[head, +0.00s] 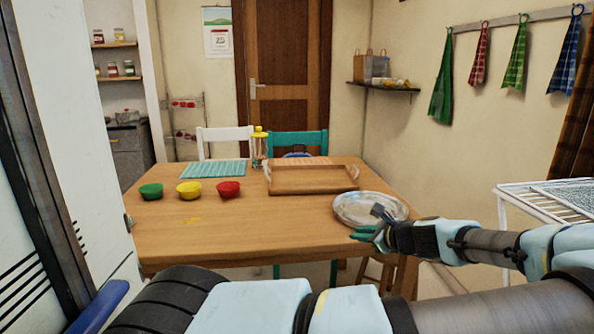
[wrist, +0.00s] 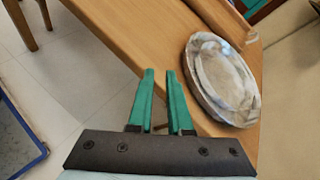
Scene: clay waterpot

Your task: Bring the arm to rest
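My gripper (head: 362,236) is at the near right corner of the wooden table (head: 230,240), beside the near edge of a round, pale, marbled plate (head: 368,208). In the wrist view my gripper (wrist: 159,73) shows two green fingers with a narrow gap between them and nothing in the gap. The plate (wrist: 222,80) lies to the right of the fingers there, apart from them, and looks empty. My arm reaches in from the right of the head view.
A wooden tray (head: 310,181), a bottle with a yellow top (head: 259,150), and green (head: 151,191), yellow (head: 189,190) and red (head: 228,189) bowls stand on the table. A white rack (head: 545,200) is at right. An open white door (head: 65,130) is at left.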

